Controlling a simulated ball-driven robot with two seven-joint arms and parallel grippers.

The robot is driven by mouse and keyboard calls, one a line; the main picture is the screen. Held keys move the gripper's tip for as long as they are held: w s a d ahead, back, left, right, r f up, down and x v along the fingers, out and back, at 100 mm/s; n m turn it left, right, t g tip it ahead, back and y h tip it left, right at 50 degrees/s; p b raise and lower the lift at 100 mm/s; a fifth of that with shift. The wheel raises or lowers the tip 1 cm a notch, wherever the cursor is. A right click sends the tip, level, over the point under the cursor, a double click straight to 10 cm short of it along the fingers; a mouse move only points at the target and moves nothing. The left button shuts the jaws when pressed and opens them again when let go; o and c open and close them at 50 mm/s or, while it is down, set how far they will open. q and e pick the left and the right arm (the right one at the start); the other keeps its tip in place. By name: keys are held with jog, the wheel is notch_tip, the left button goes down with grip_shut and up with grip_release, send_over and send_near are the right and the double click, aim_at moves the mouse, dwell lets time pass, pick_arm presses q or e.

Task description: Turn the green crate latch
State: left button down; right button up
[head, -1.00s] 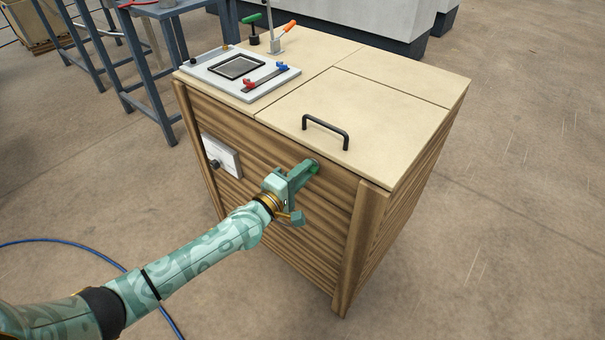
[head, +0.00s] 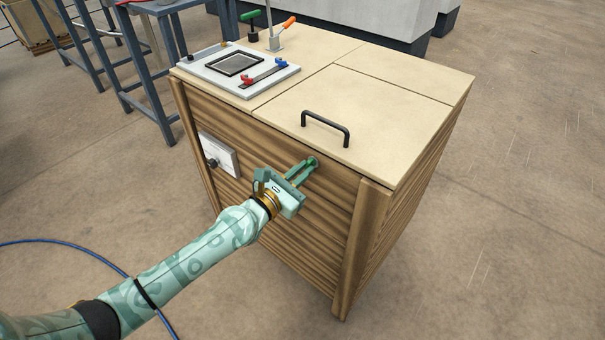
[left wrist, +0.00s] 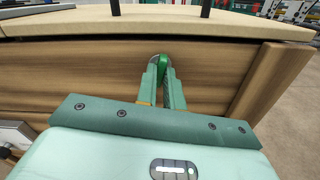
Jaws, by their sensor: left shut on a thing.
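The green latch (left wrist: 163,61) sits on the front face of the wooden crate (head: 400,205), just below the lid edge. In the left wrist view its green part stands between my fingertips, with a grey round plate behind it. My left gripper (head: 310,166) is shut on the latch; its fingers also show in the left wrist view (left wrist: 162,70). In the head view the fingers hide most of the latch. My right gripper is not in view.
A black handle (head: 326,127) stands on the crate lid. A grey panel (head: 240,68) with red and blue parts lies on top at the left, near green-handled and orange-handled levers. A white box with a knob (head: 219,155) is on the front face. A blue cable lies on the floor.

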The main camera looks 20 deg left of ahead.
pick_arm(q)
jog(key=c, duration=1.8)
grip_release()
jog(key=shift+n, duration=0.7)
jog(key=shift+o, duration=1.4)
jog(key=shift+v, duration=3)
